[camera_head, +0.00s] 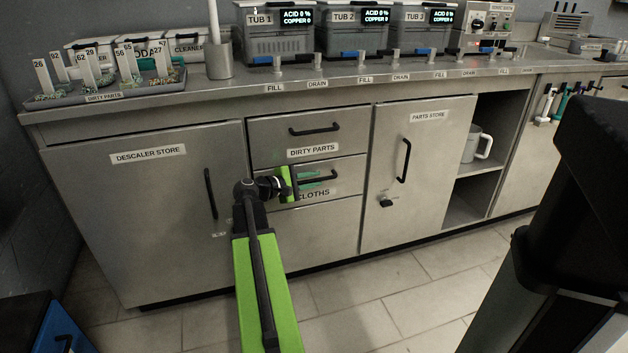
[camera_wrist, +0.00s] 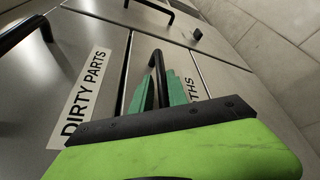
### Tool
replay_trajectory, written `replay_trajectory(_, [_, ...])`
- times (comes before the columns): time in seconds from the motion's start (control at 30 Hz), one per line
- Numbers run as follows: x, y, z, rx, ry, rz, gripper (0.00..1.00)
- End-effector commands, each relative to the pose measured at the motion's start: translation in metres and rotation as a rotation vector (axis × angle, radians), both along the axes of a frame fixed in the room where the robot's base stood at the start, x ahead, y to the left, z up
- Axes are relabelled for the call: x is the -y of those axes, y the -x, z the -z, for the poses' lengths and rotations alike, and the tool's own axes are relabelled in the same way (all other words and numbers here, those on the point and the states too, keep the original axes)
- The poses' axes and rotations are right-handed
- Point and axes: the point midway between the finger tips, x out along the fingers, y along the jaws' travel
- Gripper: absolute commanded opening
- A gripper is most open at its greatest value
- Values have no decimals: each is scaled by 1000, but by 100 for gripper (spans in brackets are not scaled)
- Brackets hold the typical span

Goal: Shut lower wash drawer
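The lower labelled drawer, marked CLOTHS (camera_head: 345,184), sits under the DIRTY PARTS drawer (camera_head: 345,140). Its front looks flush or nearly flush with the cabinet; a small gap would be hard to see. My gripper (camera_head: 308,180) is at its black handle (camera_head: 331,177), partly covering the front and label. In the wrist view, the teal fingers (camera_wrist: 163,90) lie on both sides of the black handle (camera_wrist: 157,68). I cannot tell whether they press on it. The upper drawer's label (camera_wrist: 84,95) is to the left there.
The DESCALER STORE door (camera_head: 150,210) is at left and the PARTS STORE door (camera_head: 420,150) at right; both look closed. An open shelf with a white jug (camera_head: 474,146) is further right. Tubs (camera_head: 275,35) stand on the counter. Tiled floor lies in front.

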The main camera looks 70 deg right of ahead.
Motion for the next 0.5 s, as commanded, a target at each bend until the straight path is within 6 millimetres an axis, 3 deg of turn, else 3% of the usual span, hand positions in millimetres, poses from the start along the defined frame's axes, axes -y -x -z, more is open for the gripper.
replay_trajectory(0.17, [-23, -15, -8, 1, -1, -8, 22])
replay_trajectory(0.5, [-103, -63, -30, 0, 1, -6, 22])
